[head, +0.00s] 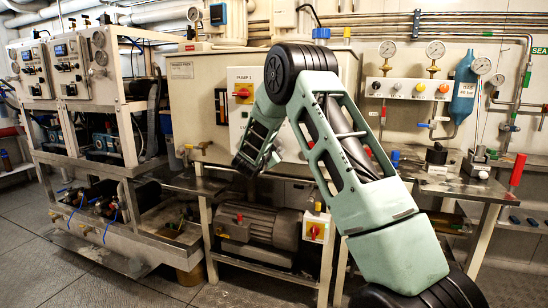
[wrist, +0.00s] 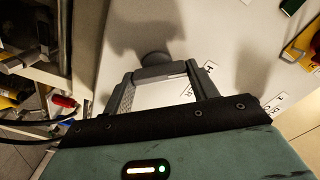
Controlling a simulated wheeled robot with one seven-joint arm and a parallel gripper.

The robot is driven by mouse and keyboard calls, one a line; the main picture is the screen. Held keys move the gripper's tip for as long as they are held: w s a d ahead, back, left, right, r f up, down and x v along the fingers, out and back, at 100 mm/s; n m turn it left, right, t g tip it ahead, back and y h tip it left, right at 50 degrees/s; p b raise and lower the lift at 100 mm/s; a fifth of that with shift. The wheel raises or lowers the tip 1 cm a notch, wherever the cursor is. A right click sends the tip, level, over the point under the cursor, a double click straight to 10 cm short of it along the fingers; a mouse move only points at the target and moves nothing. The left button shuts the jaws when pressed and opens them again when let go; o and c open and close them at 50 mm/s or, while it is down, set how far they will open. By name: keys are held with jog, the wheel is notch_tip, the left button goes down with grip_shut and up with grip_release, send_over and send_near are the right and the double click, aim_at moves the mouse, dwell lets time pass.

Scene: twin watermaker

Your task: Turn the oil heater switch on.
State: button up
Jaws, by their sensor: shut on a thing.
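In the wrist view, my gripper (wrist: 158,74) is at the pale cabinet face, with its fingers closed around a dark grey knob (wrist: 153,58), which I take to be the oil heater switch. The fingers hide part of the knob, so its turned position cannot be told. A small white label lies beside the right finger, only partly readable. In the head view, my arm reaches to the control cabinet (head: 200,100), and hides the knob and the gripper's tips.
A red and yellow rotary switch (head: 243,92) sits on the cabinet; a yellow switch plate (wrist: 300,46) shows at the wrist view's right edge. An electric motor (head: 262,232) stands below. Gauges and a blue bottle (head: 464,90) are on the right wall. Floor is clear at front left.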

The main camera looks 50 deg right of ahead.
jog(key=m+b, duration=0.2)
jog(key=b, duration=0.1)
jog(key=m+b, duration=0.5)
jog(key=b, duration=0.1)
jog(key=shift+s+f+m+b, duration=0.15)
jog(key=shift+f+m+b, duration=0.15)
jog(key=shift+b, duration=0.1)
jog(key=shift+r, duration=0.1)
jog(key=o, duration=1)
jog(key=v, duration=1.7)
jog(key=shift+a+p, duration=0.2)
jog(key=shift+p, duration=0.25)
